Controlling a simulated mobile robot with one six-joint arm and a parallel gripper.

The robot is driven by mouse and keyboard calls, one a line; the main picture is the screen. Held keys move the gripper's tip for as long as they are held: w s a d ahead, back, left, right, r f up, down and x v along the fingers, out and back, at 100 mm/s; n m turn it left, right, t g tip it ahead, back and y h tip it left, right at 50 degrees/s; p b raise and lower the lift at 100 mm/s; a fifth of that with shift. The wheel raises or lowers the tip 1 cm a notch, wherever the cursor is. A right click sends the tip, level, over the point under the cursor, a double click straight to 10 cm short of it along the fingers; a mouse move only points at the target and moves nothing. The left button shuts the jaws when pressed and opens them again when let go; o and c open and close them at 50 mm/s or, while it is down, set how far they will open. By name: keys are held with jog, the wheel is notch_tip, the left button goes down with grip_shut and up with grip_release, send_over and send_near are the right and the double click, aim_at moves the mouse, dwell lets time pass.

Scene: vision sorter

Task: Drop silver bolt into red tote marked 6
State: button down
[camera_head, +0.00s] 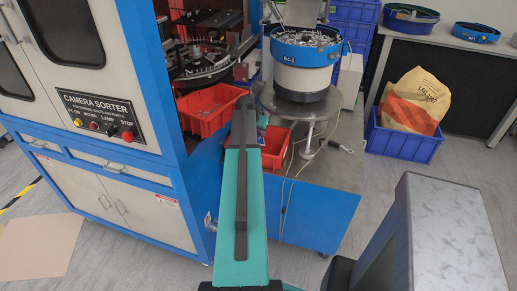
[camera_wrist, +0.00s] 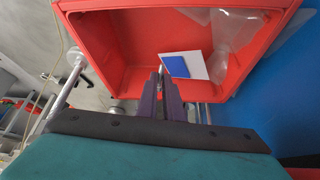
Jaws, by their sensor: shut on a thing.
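My gripper (camera_wrist: 161,88) is shut in the wrist view, its dark fingers close together. Only a small greyish bit of the silver bolt (camera_wrist: 161,70) shows at the fingertips; the rest is hidden. The fingers reach over the near edge of a red tote (camera_wrist: 115,45), which holds a blue and white card and some clear plastic. In the head view, a red tote (camera_head: 273,155) stands beside my arm, partly covered by it. Another red tote (camera_head: 190,118) stands further left at the sorter. I cannot read a number 6 on either tote.
The camera sorter cabinet (camera_head: 110,115) stands on the left. A bowl feeder (camera_head: 305,65) full of metal parts stands behind my arm. A blue crate (camera_head: 375,138) with a sack sits on the right. Cables hang near the feeder stand. Open floor lies on the right.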

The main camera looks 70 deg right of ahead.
jog(key=shift+f, duration=0.15)
jog(key=c, duration=1.8)
grip_release()
jog(key=shift+a, duration=0.1)
jog(key=shift+b+v, duration=1.55)
jog(key=shift+v, duration=5.35)
jog(key=shift+s, duration=0.15)
